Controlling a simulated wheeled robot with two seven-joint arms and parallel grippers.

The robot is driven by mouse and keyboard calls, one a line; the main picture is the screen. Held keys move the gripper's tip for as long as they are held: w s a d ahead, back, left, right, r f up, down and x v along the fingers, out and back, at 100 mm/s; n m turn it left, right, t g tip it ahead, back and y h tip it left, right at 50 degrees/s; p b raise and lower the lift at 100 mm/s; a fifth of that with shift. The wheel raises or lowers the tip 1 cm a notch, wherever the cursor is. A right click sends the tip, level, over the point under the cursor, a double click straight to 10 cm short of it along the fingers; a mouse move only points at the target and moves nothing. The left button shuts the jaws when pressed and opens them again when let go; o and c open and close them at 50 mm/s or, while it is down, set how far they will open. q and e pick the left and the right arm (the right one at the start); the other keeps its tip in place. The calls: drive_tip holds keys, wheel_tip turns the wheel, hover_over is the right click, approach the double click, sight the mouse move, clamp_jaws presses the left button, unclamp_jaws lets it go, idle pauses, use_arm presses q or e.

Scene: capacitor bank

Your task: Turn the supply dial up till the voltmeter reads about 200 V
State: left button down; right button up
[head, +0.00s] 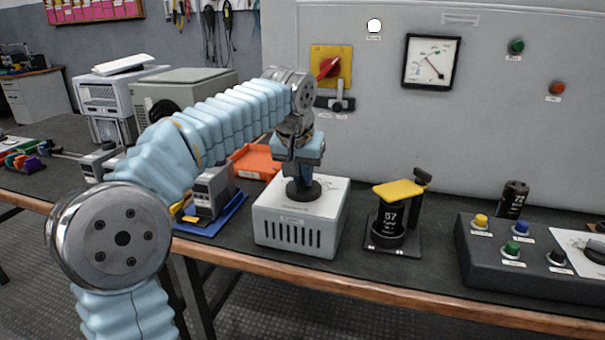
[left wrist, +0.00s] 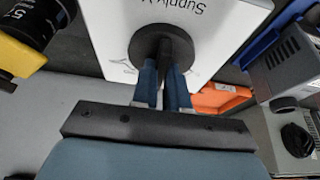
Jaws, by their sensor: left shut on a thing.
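The supply box (head: 297,235) is white with a slotted front and stands on the bench in the head view. Its black dial (head: 303,190) is on top. My left gripper (head: 301,178) points down from above and is shut on the dial. In the left wrist view the blue fingers (left wrist: 165,88) sit on either side of the dial's grip, and the black dial base (left wrist: 148,42) shows behind them. The voltmeter (head: 431,62) is a white-faced square gauge on the grey panel; its needle slants, but the scale figures are too small to read. My right gripper is not in view.
A capacitor (head: 392,220) in a yellow-topped holder stands right of the box. A dark control box (head: 490,258) with coloured buttons is at far right. An orange tray (head: 257,161) and a blue tray (head: 212,223) lie left. A red-yellow switch (head: 331,66) is on the panel.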

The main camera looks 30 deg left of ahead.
use_arm(q)
drive_tip(key=shift+a+r+m+p, duration=0.1)
drive_tip(key=shift+m+p, duration=0.35)
drive_tip(key=shift+m, duration=0.15)
drive_tip(key=shift+h, duration=0.3)
drive_tip(key=c, duration=1.1)
unclamp_jaws()
drive_tip(key=shift+c, duration=0.2)
drive_tip(key=p+v, duration=0.1)
drive_tip(key=v, duration=1.2)
drive_tip(key=shift+s+r, duration=0.25)
